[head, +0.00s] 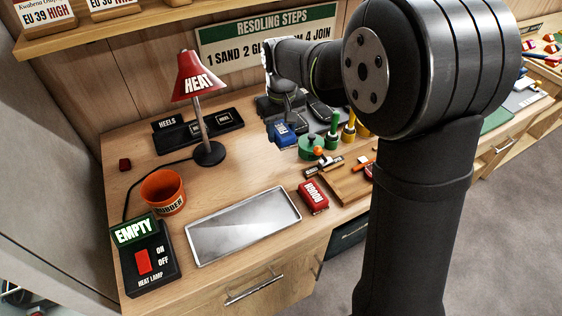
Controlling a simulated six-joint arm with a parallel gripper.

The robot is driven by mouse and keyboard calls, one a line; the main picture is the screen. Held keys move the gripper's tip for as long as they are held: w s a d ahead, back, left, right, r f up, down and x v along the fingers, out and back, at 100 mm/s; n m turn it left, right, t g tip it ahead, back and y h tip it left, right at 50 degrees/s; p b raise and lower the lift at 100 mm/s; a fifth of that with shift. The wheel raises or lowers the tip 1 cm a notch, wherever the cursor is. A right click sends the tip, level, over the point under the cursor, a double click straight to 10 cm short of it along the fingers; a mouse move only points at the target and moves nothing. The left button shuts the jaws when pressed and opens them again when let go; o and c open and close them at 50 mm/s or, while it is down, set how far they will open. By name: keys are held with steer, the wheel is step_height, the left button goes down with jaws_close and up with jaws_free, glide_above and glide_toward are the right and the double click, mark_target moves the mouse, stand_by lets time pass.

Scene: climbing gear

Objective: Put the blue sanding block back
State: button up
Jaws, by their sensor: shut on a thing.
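The blue sanding block (282,136) has a pale label on its side and shows at the back middle of the workbench. My gripper (287,118) is right above it, shut on it, small and dark against dark things behind. The fingertips are partly hidden. I cannot tell whether the block's underside touches the bench. A red block (313,196) with white lettering lies near the front edge, right of an empty metal tray (196,240).
A red heat lamp (197,80), an orange rubber cup (163,191) and a lamp switch box (148,262) stand at the left. Green and yellow pots (331,141) and a wooden tray (345,185) crowd the right of the block. My arm hides part of the bench.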

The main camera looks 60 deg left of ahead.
mark_target(281, 163)
step_height(281, 163, down, 10)
steer(key=shift+s+r, duration=0.1)
stand_by(0.4)
steer(key=shift+f, duration=0.2)
steer(key=o, duration=1)
steer(key=shift+c, duration=0.2)
steer(key=shift+r, duration=0.15)
step_height(281, 163, up, 12)
steer(key=shift+r, duration=0.1)
